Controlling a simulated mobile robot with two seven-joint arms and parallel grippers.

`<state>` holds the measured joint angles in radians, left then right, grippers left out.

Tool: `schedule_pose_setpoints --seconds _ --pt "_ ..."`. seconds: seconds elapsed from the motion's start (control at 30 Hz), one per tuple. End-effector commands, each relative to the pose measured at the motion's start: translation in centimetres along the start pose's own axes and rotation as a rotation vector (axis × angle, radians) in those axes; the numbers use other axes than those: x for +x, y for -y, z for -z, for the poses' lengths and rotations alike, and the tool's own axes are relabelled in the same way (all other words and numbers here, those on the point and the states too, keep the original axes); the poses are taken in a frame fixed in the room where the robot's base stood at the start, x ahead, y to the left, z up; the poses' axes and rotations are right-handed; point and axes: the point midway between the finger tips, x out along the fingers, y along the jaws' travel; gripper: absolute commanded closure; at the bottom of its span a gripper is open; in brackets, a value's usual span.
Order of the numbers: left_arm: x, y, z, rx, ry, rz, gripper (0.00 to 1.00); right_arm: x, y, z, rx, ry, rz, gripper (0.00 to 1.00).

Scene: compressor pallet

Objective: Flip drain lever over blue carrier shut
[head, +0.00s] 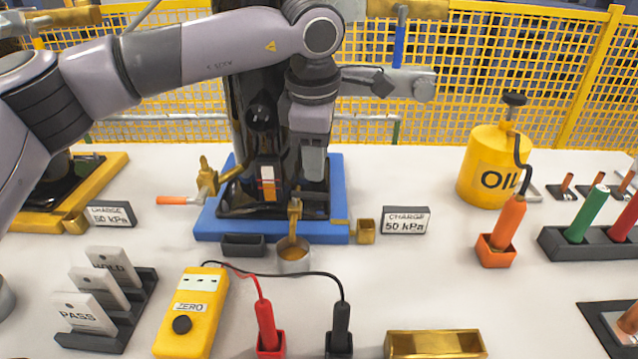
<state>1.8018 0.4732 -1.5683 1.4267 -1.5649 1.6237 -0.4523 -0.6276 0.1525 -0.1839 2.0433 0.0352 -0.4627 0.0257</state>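The blue carrier (340,215) lies on the white table and bears a black compressor (245,130). At its left, a brass valve (208,178) carries a lever with an orange handle (178,201), which points left, roughly level. At its front, a slim brass drain fitting (295,212) stands over a small metal cup (293,259). I cannot tell which of the two the drain lever is. My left gripper (312,168) points down in front of the compressor's right side, above and slightly right of the drain fitting. Its finger gap does not show. My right gripper is out of view.
A yellow meter (191,310) has red and black leads running to probes in front of the carrier. A label stand (406,220) is to the right. A yellow oil can (492,165) is farther right. A yellow mesh fence (480,60) stands behind.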

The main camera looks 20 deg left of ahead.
Motion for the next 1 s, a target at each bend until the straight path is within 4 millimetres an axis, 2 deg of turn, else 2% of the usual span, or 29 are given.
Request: schedule_pose_setpoints --seconds 0.3,0.4,0.53,0.77,0.8,0.87,0.9,0.93,1.0 --pt "4.9 0.2 -0.1 0.001 0.001 0.005 0.61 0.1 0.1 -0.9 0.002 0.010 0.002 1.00" --pt "5.9 0.1 -0.1 0.000 0.002 0.004 0.61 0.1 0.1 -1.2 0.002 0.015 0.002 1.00" --pt "6.7 0.2 -0.1 0.001 0.003 0.005 0.61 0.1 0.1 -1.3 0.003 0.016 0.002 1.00" --pt "6.8 0.1 -0.1 0.001 0.004 0.004 0.61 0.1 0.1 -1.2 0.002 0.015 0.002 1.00" --pt "6.8 0.1 -0.1 0.001 0.004 0.004 0.64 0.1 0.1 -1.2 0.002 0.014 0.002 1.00" --pt "6.8 0.1 -0.1 0.001 0.004 0.004 0.84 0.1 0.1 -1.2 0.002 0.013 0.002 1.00" --pt "6.8 0.1 -0.1 0.001 0.004 0.004 0.97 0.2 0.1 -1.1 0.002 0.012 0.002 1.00" --pt "6.8 0.1 -0.1 0.001 0.004 0.004 1.00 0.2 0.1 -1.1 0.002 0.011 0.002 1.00" --pt "6.7 0.1 -0.1 0.001 0.004 0.004 1.00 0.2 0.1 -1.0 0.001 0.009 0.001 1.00"
